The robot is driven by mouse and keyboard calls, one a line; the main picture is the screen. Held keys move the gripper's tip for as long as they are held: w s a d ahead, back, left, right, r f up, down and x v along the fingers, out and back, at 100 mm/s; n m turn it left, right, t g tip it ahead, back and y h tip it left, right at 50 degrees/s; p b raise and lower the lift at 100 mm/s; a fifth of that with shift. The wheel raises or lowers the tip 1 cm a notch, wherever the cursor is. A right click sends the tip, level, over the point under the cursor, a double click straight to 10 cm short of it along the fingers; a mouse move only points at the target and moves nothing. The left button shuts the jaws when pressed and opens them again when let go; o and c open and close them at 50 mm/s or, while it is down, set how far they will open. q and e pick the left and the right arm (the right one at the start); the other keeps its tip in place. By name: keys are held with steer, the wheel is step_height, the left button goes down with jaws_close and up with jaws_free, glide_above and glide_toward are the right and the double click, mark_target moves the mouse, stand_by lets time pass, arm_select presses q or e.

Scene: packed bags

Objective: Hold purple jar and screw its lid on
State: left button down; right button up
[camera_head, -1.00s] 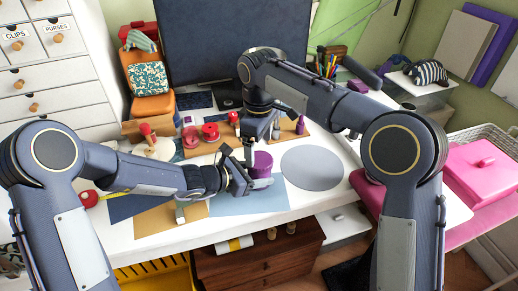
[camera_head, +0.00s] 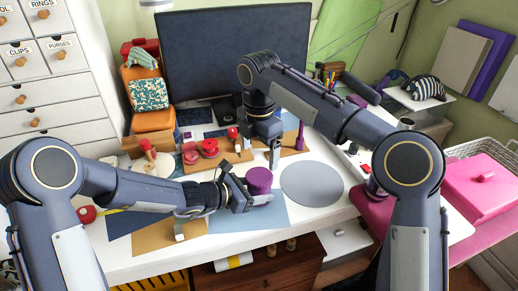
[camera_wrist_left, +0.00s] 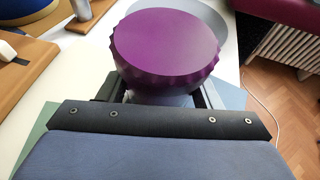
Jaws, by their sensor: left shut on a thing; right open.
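The purple jar's wide lid (camera_head: 259,178), with a ridged rim, sits on top of the jar; it also fills the upper middle of the left wrist view (camera_wrist_left: 167,45). My left gripper (camera_head: 246,194) is shut on the jar body (camera_wrist_left: 160,99), below the lid, and holds it upright over the blue-grey mat (camera_head: 268,218). The body is mostly hidden by the lid and gripper. I cannot tell how tightly the lid is seated. My right gripper (camera_head: 274,158) is open and empty, pointing down just behind and to the right of the lid, apart from it.
A round grey mat (camera_head: 312,184) lies clear to the right. Red parts (camera_head: 209,148) on wooden boards and a small purple bottle (camera_head: 300,135) stand behind. A dark monitor (camera_head: 235,60) stands at the back. A white block (camera_head: 179,231) lies on the tan mat (camera_head: 155,238).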

mark_target(259, 176)
stand_by(0.3)
steer(key=shift+f, duration=4)
steer(key=shift+c, duration=0.3)
steer(key=c, duration=0.9)
steer(key=m, duration=0.4)
steer(key=shift+m, duration=0.3)
steer(key=shift+c, duration=0.2)
steer(key=o, duration=1.1)
steer(key=shift+r, duration=2.3)
